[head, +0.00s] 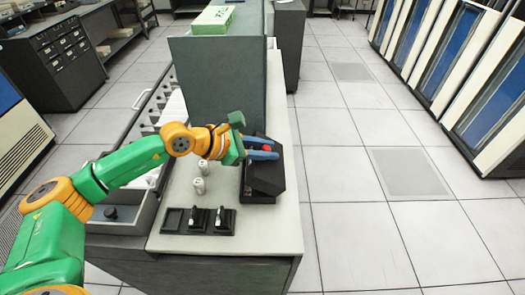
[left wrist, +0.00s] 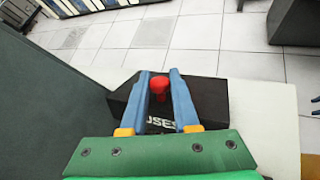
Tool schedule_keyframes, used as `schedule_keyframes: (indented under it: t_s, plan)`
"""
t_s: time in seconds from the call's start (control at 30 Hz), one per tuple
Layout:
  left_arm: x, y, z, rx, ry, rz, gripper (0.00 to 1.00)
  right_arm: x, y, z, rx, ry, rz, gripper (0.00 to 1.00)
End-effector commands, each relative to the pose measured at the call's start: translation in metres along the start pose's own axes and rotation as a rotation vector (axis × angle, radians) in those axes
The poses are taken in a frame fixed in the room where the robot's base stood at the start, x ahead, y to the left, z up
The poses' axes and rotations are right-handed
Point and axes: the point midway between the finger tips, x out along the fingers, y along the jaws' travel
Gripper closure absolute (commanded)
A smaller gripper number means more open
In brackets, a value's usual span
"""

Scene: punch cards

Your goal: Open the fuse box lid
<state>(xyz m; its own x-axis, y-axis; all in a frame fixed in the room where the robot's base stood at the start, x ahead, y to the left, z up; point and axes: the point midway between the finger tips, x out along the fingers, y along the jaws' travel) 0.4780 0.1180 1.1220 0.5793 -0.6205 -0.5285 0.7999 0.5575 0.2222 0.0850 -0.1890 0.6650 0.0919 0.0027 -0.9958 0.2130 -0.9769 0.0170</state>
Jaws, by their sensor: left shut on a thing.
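The black fuse box (head: 265,183) stands on the light worktop, close to its right edge. In the left wrist view the fuse box (left wrist: 205,93) shows part of its white lettering, the rest hidden by my gripper. A red knob (left wrist: 159,84) stands up from it; the red knob (head: 268,148) also shows in the head view. My left gripper (head: 275,150) reaches over the box from the left, its blue fingers shut on the red knob. In the wrist view the left gripper (left wrist: 160,75) has one finger on each side of it. The lid looks down.
Small white cylinders (head: 199,186) stand left of the fuse box. A tall grey-green cabinet (head: 218,80) rises behind, with a green box (head: 213,20) on top. Open floor lies to the right.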

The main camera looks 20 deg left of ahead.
Motion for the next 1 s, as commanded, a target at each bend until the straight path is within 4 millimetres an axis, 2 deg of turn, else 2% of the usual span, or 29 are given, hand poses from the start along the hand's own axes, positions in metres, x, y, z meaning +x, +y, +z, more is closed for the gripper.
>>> schedule_keyframes:
  t_s: [0.43, 0.47, 0.53, 0.57, 0.87, 1.0]
  plan:
    - [0.001, -0.001, 0.001, 0.002, 0.009, -0.002, 1.0, 0.001, -0.001, 0.0, 0.001, 0.0, -0.002, 0.5]
    - [0.001, -0.001, 0.001, 0.002, 0.009, -0.002, 0.63, 0.001, -0.001, 0.0, 0.001, 0.001, -0.002, 0.5]
    - [0.001, -0.001, 0.001, 0.002, 0.009, -0.002, 0.44, 0.001, -0.002, 0.0, 0.001, 0.0, -0.002, 0.5]
    - [0.001, -0.001, 0.001, 0.002, 0.009, -0.002, 0.42, 0.001, -0.002, 0.0, 0.001, 0.0, -0.002, 0.5]
    - [-0.002, 0.0, -0.001, 0.002, 0.009, 0.0, 0.42, 0.004, -0.001, 0.0, 0.001, 0.001, -0.002, 0.5]
    - [-0.026, -0.001, -0.006, 0.005, 0.011, 0.004, 0.42, 0.024, -0.002, 0.002, 0.001, 0.001, -0.002, 0.5]
